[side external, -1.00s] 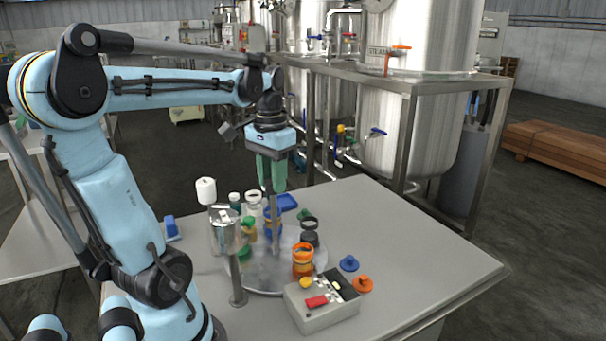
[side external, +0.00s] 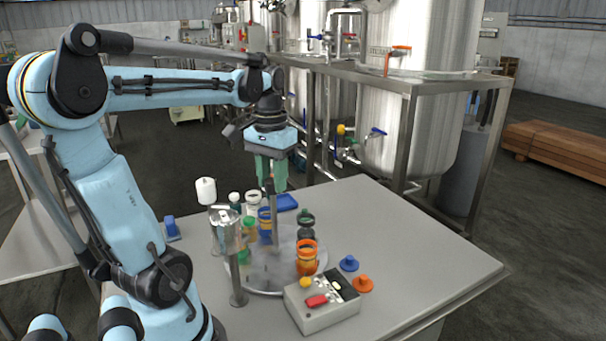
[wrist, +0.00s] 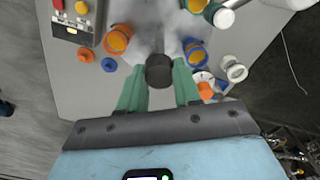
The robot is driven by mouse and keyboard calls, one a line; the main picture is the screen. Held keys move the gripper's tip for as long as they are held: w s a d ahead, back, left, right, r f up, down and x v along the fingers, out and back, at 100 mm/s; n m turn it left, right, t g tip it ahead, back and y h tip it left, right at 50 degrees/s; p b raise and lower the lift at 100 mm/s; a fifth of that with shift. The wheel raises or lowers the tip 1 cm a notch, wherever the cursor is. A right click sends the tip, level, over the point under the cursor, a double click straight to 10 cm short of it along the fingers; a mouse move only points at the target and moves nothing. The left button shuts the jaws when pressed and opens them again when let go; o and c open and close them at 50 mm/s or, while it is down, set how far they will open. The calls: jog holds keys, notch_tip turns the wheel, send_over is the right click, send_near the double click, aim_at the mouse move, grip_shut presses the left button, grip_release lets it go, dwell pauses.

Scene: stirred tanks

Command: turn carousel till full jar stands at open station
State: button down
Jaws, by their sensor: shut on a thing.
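A round grey carousel (side external: 262,278) lies on the table with jars around its rim. A grey upright post (side external: 273,225) rises from its middle. My gripper (side external: 272,191) is shut on the top of that post; its fingertips (wrist: 160,42) show in the wrist view. An orange-rimmed jar (side external: 306,262) stands at the front right, a dark jar (side external: 306,232) behind it, and a blue-rimmed jar (side external: 265,228) left of the post. Orange contents show in the orange (wrist: 119,38) and blue (wrist: 195,50) jars. I cannot tell which is full, nor which station is open.
A metal canister on a stand (side external: 225,232) partly hides the carousel's left side. A control box (side external: 322,303) stands at the front. A blue lid (side external: 349,263) and an orange lid (side external: 363,284) lie to the right. The table's right side is clear.

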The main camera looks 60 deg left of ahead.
jog(key=shift+n, duration=6.2)
jog(key=c, duration=0.8)
grip_release()
jog(key=shift+r, duration=0.15)
notch_tip(320, 180, up, 12)
jog(key=shift+f, duration=0.1)
